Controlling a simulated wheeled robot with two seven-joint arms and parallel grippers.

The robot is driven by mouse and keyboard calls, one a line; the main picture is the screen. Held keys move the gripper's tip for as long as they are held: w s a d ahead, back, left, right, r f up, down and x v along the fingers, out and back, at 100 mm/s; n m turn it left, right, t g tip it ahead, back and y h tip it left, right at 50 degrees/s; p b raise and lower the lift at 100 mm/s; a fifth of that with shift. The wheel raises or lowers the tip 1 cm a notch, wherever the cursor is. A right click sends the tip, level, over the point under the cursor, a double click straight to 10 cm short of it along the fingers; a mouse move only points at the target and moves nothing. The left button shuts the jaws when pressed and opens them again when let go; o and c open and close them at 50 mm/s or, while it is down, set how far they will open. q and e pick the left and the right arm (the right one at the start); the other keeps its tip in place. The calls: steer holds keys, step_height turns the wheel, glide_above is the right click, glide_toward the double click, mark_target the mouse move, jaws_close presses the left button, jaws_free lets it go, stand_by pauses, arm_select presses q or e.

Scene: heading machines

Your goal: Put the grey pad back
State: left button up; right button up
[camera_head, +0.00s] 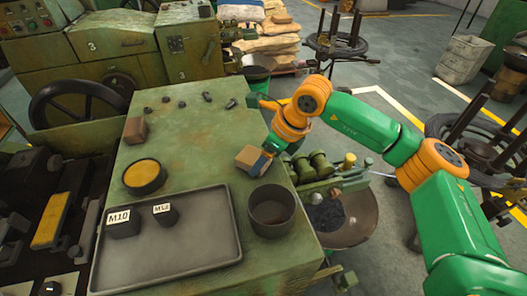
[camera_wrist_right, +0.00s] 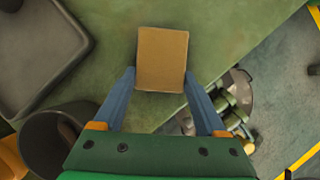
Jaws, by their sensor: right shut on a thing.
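My right gripper (camera_head: 261,164) is over the right edge of the green bench, its blue fingers shut on a tan-brown block (camera_head: 246,157). The block also shows between the fingertips in the right wrist view (camera_wrist_right: 162,55); whether it touches the bench I cannot tell. A second brown block (camera_head: 135,130) lies on the bench's left side. I see nothing clearly grey that looks like a pad; the held block looks tan in both views. My left gripper is not in view.
The green bench (camera_head: 190,140) holds a grey tray (camera_head: 185,255) with M10 and another labelled dark block, a dark round bin (camera_head: 272,212), a yellow-topped round tin (camera_head: 144,175) and several small bolts at the back. Its middle is clear. Machine parts (camera_head: 318,168) stand just off its right edge.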

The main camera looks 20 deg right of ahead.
steer(key=shift+a+f, duration=0.1)
steer(key=shift+f, duration=0.15)
steer(key=o, duration=1.1)
steer(key=shift+r, duration=0.1)
steer(key=shift+o, duration=0.2)
steer(key=shift+r, duration=0.25)
steer(key=b+v, duration=0.1)
steer(key=v, duration=1)
steer(key=shift+r+b, duration=0.35)
steer(key=shift+r, duration=0.05)
